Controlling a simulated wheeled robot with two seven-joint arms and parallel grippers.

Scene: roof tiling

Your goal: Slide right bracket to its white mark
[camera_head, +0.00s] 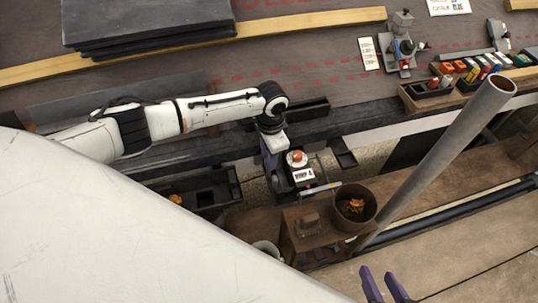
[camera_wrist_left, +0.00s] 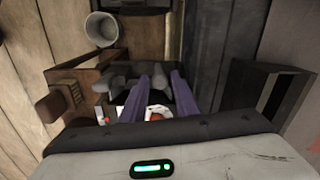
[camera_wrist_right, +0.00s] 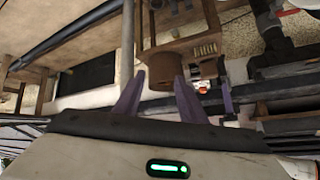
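A dark bracket-like piece (camera_head: 343,153) hangs under the gutter edge, right of my left gripper; I cannot be sure it is the right bracket. A dark open frame also shows at the right of the left wrist view (camera_wrist_left: 262,95). I cannot make out a white mark. My left gripper (camera_head: 272,165) points down at the roof edge, beside a dark device with an orange knob (camera_head: 297,158). Its purple fingers are apart in the left wrist view (camera_wrist_left: 162,85). My right gripper (camera_head: 385,280) is open and empty at the bottom of the head view, away from the gutter.
A grey pipe (camera_head: 440,155) slants up at the right. A brown pot (camera_head: 355,207) stands beside a wooden stand under the eave. A tool clamp (camera_head: 400,45) and a tray of coloured items (camera_head: 430,95) sit on the roof. Dark slabs (camera_head: 140,20) are stacked at upper left.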

